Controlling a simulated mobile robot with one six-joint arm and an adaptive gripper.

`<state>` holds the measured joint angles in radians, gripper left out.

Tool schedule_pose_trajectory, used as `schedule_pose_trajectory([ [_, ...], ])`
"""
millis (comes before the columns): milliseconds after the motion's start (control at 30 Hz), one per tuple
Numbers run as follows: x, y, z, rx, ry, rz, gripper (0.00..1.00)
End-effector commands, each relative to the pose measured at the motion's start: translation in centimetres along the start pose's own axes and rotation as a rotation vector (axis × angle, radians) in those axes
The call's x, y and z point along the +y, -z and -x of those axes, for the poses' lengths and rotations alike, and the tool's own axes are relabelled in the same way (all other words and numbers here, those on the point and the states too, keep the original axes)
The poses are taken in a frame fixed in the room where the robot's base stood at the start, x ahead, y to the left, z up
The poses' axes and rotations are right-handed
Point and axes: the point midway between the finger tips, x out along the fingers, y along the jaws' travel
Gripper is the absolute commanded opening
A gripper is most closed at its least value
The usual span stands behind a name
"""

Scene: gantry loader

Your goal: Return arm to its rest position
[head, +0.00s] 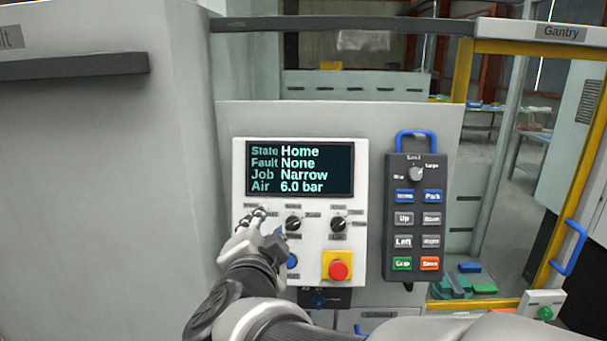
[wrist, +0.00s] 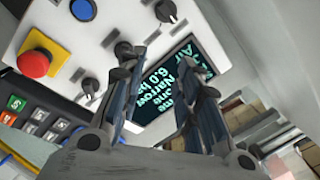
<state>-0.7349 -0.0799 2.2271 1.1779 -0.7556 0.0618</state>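My gripper (head: 262,226) is in front of the lower left of the white control panel (head: 240,238), near its selector knobs. In the wrist view my gripper's two fingers (wrist: 166,62) stand apart with nothing between them. Past them shows the panel's dark screen (wrist: 152,100). The screen (head: 300,167) reads State Home, Fault None, Job Narrow, Air 6.0 bar. The middle knob (head: 293,223) and right knob (head: 338,225) are clear of my gripper in the head view. The left knob is mostly hidden there. I cannot tell whether a fingertip touches the panel.
A red emergency button (head: 340,270) on yellow and a blue button (head: 292,260) sit below the knobs. A dark pendant (head: 416,222) with a blue handle hangs to the right. A grey cabinet (head: 100,180) fills the left. A yellow-framed door (head: 575,180) stands at the far right.

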Motion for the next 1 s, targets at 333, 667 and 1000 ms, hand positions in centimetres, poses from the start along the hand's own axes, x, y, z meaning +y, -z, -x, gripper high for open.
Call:
schedule_pose_trajectory([
  [333,9.0,0.5,7.1,-0.473,0.031,0.457,0.31],
  [667,26.6,2.6,19.2,-0.809,-0.367,0.813,0.31],
  [1000,30.4,3.7,22.8,-0.884,-0.502,0.862,0.31],
])
